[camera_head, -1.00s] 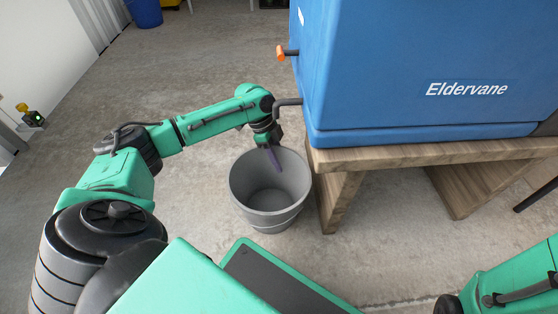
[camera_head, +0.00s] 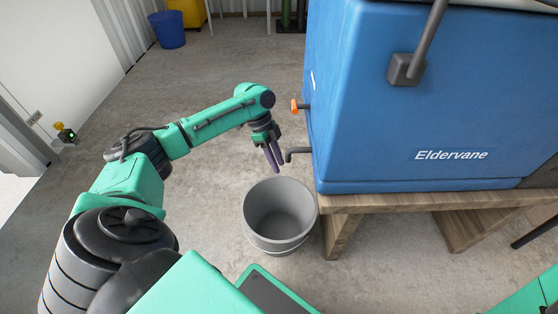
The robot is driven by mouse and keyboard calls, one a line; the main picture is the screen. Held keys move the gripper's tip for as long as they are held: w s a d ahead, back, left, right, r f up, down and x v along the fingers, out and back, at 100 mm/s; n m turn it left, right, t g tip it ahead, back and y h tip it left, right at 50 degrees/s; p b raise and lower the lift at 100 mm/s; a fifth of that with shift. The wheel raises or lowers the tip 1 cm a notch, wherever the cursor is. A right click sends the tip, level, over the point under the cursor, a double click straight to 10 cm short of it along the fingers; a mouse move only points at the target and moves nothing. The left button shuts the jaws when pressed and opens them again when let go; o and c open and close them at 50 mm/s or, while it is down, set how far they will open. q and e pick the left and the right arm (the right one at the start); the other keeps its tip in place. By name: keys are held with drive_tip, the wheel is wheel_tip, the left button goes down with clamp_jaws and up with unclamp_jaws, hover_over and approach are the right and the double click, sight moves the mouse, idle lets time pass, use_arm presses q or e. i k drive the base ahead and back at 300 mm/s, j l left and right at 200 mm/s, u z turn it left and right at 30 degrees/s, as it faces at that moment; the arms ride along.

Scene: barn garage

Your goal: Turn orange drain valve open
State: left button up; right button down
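The orange drain valve (camera_head: 295,106) sticks out from the left side of the blue Eldervane cooler (camera_head: 365,130), on a short dark stem. A dark drain spout (camera_head: 298,152) bends down below it. My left gripper (camera_head: 274,160) points downward, to the left of the valve and spout and apart from both. Its two dark purple fingers show a narrow gap, with nothing seen between them. My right gripper is out of view; only a green part of that arm shows at the lower right.
A grey bucket (camera_head: 250,232) stands on the floor below the spout, empty inside. The cooler rests on a wooden bench (camera_head: 395,203). A blue bin (camera_head: 168,30) stands far back left.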

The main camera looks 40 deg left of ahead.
sight(295, 106)
drive_tip(key=k, duration=1)
